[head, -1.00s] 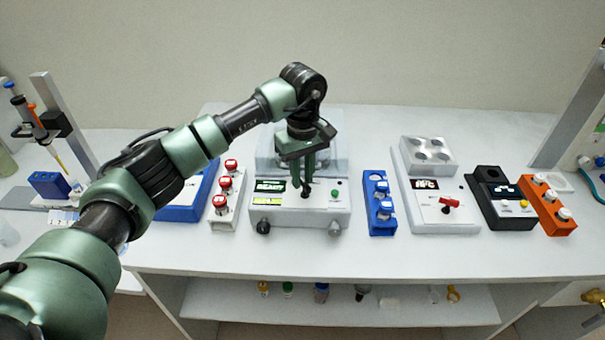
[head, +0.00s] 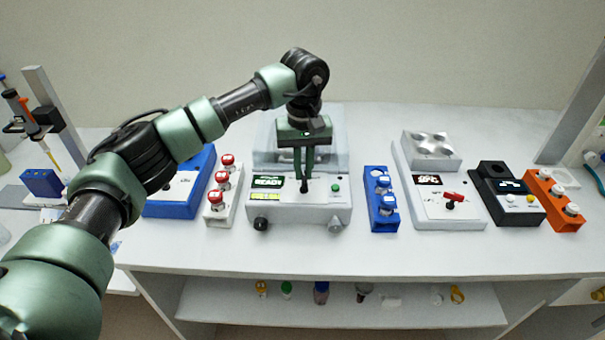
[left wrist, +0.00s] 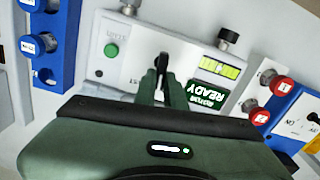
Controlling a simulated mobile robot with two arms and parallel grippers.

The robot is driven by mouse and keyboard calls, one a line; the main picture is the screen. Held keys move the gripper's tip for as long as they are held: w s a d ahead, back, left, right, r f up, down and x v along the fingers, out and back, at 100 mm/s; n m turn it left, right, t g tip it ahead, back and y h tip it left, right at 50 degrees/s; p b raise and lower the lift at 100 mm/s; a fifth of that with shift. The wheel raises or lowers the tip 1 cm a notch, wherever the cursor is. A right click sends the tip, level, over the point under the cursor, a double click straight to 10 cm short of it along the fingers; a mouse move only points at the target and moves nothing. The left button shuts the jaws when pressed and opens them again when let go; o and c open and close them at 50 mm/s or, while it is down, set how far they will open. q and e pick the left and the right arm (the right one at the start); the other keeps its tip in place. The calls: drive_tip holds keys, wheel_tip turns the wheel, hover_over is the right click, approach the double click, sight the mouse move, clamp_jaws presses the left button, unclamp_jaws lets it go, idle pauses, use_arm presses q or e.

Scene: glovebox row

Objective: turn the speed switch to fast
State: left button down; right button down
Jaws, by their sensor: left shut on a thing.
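The white device (head: 300,214) in the middle of the bench carries a small black lever switch (head: 307,188), between a lit display reading READY (head: 267,182) and a green button (head: 335,188). My left gripper (head: 304,176) points down over it, with its fingers shut on the black switch. In the left wrist view, the fingers (left wrist: 156,82) close around the switch (left wrist: 163,62), and part of a printed label shows beside it. The fingers hide part of the switch, and its exact setting cannot be read. My right gripper is not in view.
A blue rack (head: 382,212) stands just right of the device, and a white rack with red-capped vials (head: 221,200) just left. Farther right are a device with a red switch (head: 452,198), a black device (head: 507,210) and an orange rack (head: 553,207). The bench front is clear.

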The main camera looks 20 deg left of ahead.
sight(305, 174)
use_arm(q)
drive_tip(key=shift+d+m+b, duration=0.1)
drive_tip(key=shift+m+b, duration=0.25)
drive_tip(key=shift+m, duration=0.45)
drive_tip(key=c, duration=1.8)
unclamp_jaws()
drive_tip(key=shift+o, duration=0.2)
wheel_tip(305, 174, up, 8)
drive_tip(key=shift+f+b, duration=0.1)
drive_tip(key=shift+b, duration=0.7)
